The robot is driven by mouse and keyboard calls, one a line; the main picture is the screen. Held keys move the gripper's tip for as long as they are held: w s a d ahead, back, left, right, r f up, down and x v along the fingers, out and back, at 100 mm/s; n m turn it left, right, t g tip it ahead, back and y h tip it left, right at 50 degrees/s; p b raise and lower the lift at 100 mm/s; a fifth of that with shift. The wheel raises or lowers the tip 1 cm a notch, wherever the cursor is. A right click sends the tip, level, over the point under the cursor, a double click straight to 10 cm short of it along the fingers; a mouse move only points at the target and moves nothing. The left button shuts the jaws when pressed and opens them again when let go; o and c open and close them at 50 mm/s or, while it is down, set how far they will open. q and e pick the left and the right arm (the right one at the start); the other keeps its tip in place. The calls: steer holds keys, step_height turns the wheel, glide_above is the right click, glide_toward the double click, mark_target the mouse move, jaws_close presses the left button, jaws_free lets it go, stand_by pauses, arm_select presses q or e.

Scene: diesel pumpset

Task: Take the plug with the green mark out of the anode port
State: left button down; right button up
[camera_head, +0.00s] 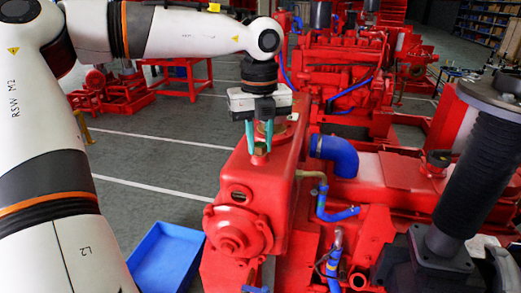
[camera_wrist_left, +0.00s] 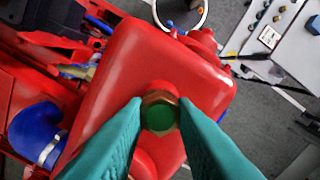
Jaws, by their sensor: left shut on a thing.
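The plug with the green mark (camera_wrist_left: 160,115) is a brass-coloured hex head with a green top, seen in the left wrist view over the red housing (camera_wrist_left: 185,60). In the head view the plug (camera_head: 260,149) is at the tips of my left gripper (camera_head: 259,150), above the top of the red housing (camera_head: 236,190). The left gripper's teal fingers (camera_wrist_left: 160,120) are shut on the plug from both sides. Whether the plug is still seated in the port is hidden by its head. My right gripper is not seen in either view.
A blue tray (camera_head: 168,258) lies on the floor left of the housing. A blue hose elbow (camera_head: 335,155) and a curved pipe with a blue end (camera_head: 325,205) stand right of the housing. Other red machines (camera_head: 330,75) stand behind.

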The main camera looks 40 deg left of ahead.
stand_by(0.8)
arm_select(q)
steer(key=n, duration=0.5)
steer(key=shift+n, duration=0.3)
steer(key=n, duration=0.6)
steer(key=c, duration=1.3)
jaws_free()
